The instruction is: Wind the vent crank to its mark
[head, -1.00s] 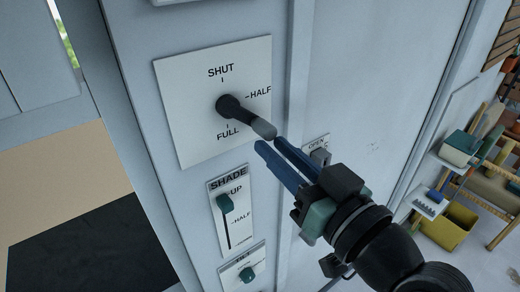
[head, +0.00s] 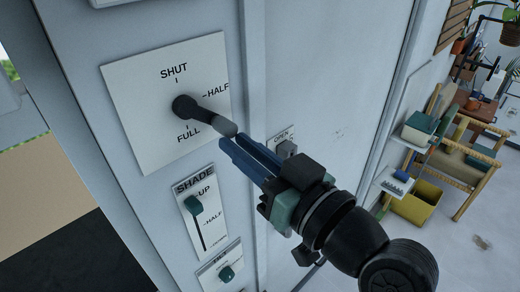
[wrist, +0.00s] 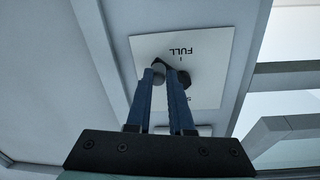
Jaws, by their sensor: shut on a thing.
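The vent crank (head: 202,115) is a black arm with a grey handle end, on a white plate (head: 130,85) marked SHUT, HALF and FULL. In the head view the arm slants down and right, between the HALF and FULL marks; its exact angle is hard to tell because the handle sticks out. My gripper (head: 233,143) comes from the lower right, its blue fingers shut on the grey handle. In the wrist view, the handle (wrist: 158,70) sits between the fingertips (wrist: 160,75), with the black hub behind the right finger and FULL upside down above.
Below the plate are a SHADE slider (head: 195,206) set near UP and another green-knobbed control (head: 226,274). A small OPEN-labelled control (head: 286,148) sits right of the fingers, close to my gripper. Shelves, a yellow bin (head: 425,205) and a wooden chair stand farther right.

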